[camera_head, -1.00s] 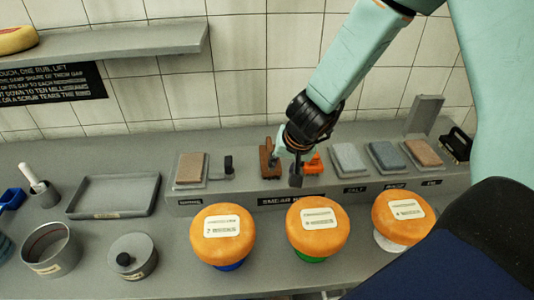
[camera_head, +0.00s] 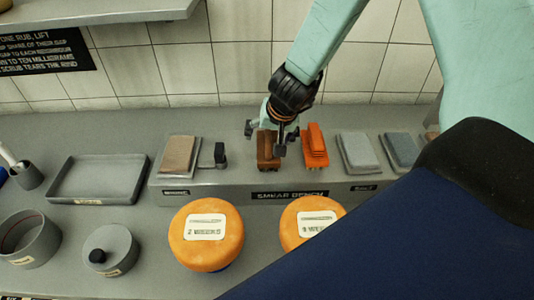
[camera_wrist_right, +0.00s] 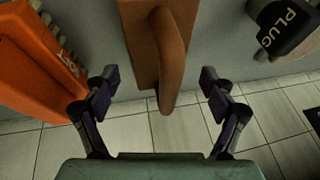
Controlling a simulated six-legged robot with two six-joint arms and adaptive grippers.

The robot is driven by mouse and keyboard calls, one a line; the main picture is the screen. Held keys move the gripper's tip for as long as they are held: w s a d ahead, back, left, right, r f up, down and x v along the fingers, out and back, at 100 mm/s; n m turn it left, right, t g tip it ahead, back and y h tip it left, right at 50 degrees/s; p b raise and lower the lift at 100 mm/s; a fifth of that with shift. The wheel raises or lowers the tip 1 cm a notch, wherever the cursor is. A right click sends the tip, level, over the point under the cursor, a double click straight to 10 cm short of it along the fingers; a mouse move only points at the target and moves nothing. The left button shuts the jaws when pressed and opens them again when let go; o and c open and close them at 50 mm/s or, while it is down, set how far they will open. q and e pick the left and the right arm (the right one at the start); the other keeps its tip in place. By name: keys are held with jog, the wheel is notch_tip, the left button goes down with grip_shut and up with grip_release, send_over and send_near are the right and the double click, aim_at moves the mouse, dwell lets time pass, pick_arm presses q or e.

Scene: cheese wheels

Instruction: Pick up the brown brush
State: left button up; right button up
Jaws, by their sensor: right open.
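The brown brush (camera_head: 267,150) stands on the raised grey bench between a small black-handled item and an orange brush. My right gripper (camera_head: 266,130) is at the brown brush, its fingers apart. In the right wrist view the brown brush (camera_wrist_right: 165,50) has a curved handle that points down between the two open fingertips (camera_wrist_right: 156,84). Gaps show on both sides of the handle, and the fingers do not appear to touch it. My left gripper is not in view.
The orange brush (camera_head: 315,146) stands close on the right. A black plug (camera_head: 220,154) and a tan block (camera_head: 178,155) lie to the left. Grey blocks (camera_head: 357,151) lie further right. Orange cheese wheels (camera_head: 206,252) stand in front, and an empty grey tray (camera_head: 97,180) at left.

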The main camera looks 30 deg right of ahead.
jog(key=shift+x, duration=0.95)
jog(key=shift+w+d+f+b, duration=0.1)
jog(key=shift+d+f+b, duration=0.15)
jog(key=shift+d, duration=0.25)
jog(key=shift+a+r, duration=0.15)
jog(key=shift+a, duration=0.1)
jog(key=shift+a+r, duration=0.1)
jog(key=shift+a, duration=0.2)
jog(key=c, duration=0.3)
jog(key=shift+d, duration=0.35)
jog(key=c, duration=0.6)
jog(key=shift+a, duration=0.2)
jog(key=c, duration=0.5)
